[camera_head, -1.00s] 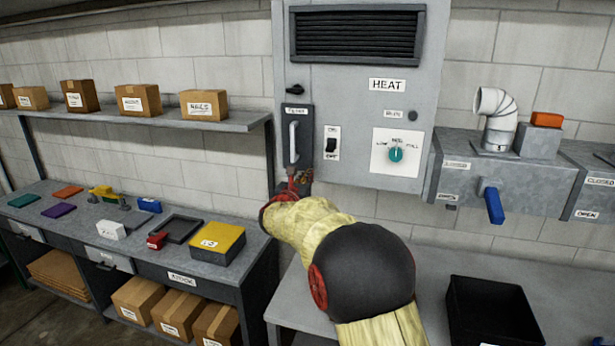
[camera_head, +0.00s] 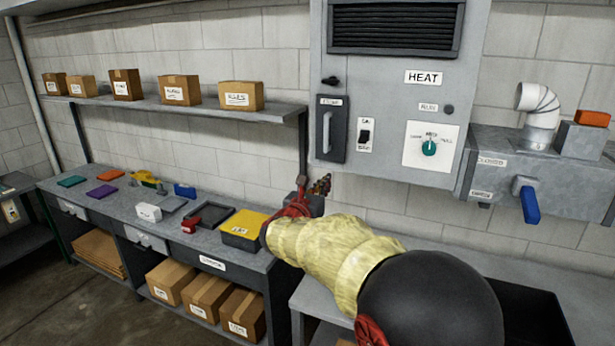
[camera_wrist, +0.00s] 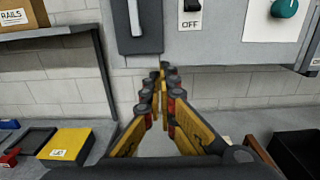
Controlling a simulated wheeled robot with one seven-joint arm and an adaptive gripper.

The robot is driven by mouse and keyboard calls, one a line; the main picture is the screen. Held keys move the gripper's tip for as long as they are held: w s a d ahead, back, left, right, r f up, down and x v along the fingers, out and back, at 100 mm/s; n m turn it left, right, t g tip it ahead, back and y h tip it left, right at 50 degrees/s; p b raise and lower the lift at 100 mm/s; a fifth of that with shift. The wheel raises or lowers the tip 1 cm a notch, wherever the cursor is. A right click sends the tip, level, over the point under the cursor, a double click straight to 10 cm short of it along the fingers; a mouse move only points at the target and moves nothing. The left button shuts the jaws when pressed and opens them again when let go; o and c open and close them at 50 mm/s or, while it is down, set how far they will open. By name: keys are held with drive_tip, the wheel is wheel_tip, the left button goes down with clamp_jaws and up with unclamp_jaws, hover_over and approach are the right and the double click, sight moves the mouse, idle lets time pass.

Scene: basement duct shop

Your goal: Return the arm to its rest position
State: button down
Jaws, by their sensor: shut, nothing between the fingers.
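My gripper (camera_head: 322,185) is shut and empty in the head view, in front of the wall just below the heat cabinet (camera_head: 395,100). My yellow-sleeved arm reaches up to it from the lower right. In the wrist view my gripper (camera_wrist: 163,72) points forward with its fingers together, below the cabinet's bottom edge and apart from the dark filter panel (camera_wrist: 138,22) with its light handle. The cabinet has a switch (camera_head: 366,131) and a teal dial (camera_head: 429,147).
A left workbench (camera_head: 120,208) holds a yellow-lidded box (camera_head: 243,229) and several small items. A shelf (camera_head: 180,106) with cardboard boxes is above. A duct with a blue lever (camera_head: 529,203) is at right. A black bin (camera_wrist: 297,150) stands on the right-hand table.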

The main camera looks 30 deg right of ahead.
drive_tip(key=shift+s+a, duration=0.1)
drive_tip(key=shift+s, duration=0.1)
drive_tip(key=s+a+f+m+g+y+b, duration=0.15)
drive_tip(key=s+f+m+g+y, duration=0.4)
drive_tip(key=s+f+m, duration=1.1)
drive_tip(key=s+a+f+m+y+b, duration=0.4)
drive_tip(key=s+a, duration=0.7)
drive_tip(key=s+a+f+m+y+b, duration=0.4)
drive_tip(key=s+a+m+b, duration=0.1)
drive_tip(key=s+a, duration=0.5)
drive_tip(key=shift+s+a+y, duration=0.35)
drive_tip(key=shift+a, duration=0.8)
